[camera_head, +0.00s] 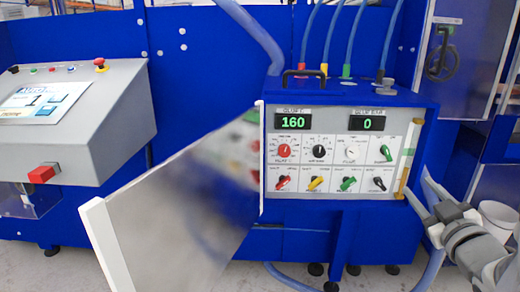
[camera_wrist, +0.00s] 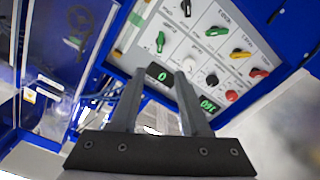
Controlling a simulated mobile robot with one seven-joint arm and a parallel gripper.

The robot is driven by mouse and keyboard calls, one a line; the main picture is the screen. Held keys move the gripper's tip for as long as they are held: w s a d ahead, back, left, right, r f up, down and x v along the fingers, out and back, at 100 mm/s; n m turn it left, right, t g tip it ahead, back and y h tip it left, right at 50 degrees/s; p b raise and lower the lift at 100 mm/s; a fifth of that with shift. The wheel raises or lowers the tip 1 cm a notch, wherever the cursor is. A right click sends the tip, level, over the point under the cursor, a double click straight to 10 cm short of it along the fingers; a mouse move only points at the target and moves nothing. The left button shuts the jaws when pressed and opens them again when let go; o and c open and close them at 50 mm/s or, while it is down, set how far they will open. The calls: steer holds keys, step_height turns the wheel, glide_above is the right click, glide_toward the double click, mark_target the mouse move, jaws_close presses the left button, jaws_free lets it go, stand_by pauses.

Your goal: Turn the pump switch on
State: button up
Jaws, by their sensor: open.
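The control panel (camera_head: 335,168) on the blue box has two rows of knobs and switches; its labels are too small to tell which is the pump switch. The top row holds a red dial (camera_head: 284,151), a black dial (camera_head: 319,150), a white dial (camera_head: 352,152) and a green switch (camera_head: 386,152). The bottom row has red (camera_head: 282,183), yellow (camera_head: 316,183), green (camera_head: 348,183) and black (camera_head: 380,183) switches. My gripper (camera_head: 416,187) is open and empty by the panel's right edge. In the wrist view its fingers (camera_wrist: 160,78) point toward the panel, which appears turned over.
A grey door (camera_head: 170,210) hangs open left of the panel. Green displays read 160 (camera_head: 293,121) and 0 (camera_head: 367,123). A grey console (camera_head: 80,115) with a red button (camera_head: 43,173) stands at left. Hoses (camera_head: 345,40) rise from the box top.

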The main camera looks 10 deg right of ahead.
mark_target(388, 153)
steer(key=b+x, duration=0.2)
steer(key=x, duration=1.5)
steer(key=shift+a+r+b, duration=0.1)
steer(key=shift+a+b, duration=0.05)
steer(key=shift+b, duration=0.2)
steer(key=shift+s, duration=0.1)
jaws_close()
